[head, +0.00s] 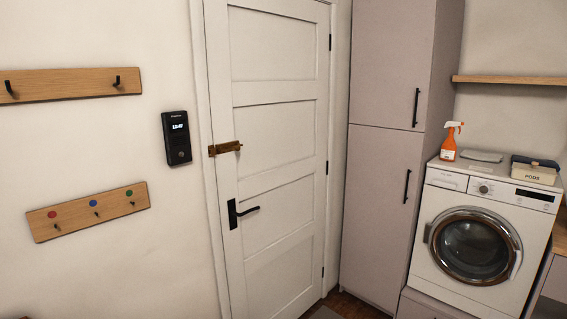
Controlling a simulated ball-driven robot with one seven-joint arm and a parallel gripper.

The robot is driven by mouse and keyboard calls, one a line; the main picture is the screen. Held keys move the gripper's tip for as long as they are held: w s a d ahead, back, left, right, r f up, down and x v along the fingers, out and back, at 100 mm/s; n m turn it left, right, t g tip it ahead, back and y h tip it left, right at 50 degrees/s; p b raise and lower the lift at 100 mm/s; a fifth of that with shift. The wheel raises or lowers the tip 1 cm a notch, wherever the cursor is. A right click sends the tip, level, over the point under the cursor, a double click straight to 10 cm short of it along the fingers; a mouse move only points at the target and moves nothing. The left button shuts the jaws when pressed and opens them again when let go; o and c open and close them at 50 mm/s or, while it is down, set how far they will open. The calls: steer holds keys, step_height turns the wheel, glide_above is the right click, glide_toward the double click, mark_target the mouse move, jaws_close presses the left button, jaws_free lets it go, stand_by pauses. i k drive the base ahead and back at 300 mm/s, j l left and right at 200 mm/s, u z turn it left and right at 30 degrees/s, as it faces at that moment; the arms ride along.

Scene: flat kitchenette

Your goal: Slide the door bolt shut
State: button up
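The white panelled door (275,120) stands closed in its frame at the middle of the head view. A brass door bolt (226,147) is mounted at its left edge, above the black lever handle (240,212). The bolt lies level across the door edge and the frame. It is too small to tell how far its bar reaches into the keeper. My gripper is not in the picture.
A wall panel (177,138) and two wooden hook rails (72,86) (88,211) are left of the door. A tall cupboard (392,170) and a washing machine (475,240) stand right.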

mark_target(237, 148)
steer(key=i+l, duration=0.1)
steer(key=i, duration=0.8)
steer(key=i+l+u, duration=0.15)
steer(key=i, duration=0.7)
steer(key=i+l+u, duration=0.15)
steer(key=i+u, duration=0.15)
steer(key=i, duration=0.15)
steer(key=i+l+u, duration=0.3)
steer(key=i, duration=0.15)
steer(key=i+l+u, duration=0.3)
steer(key=i+l, duration=0.05)
steer(key=i, duration=0.1)
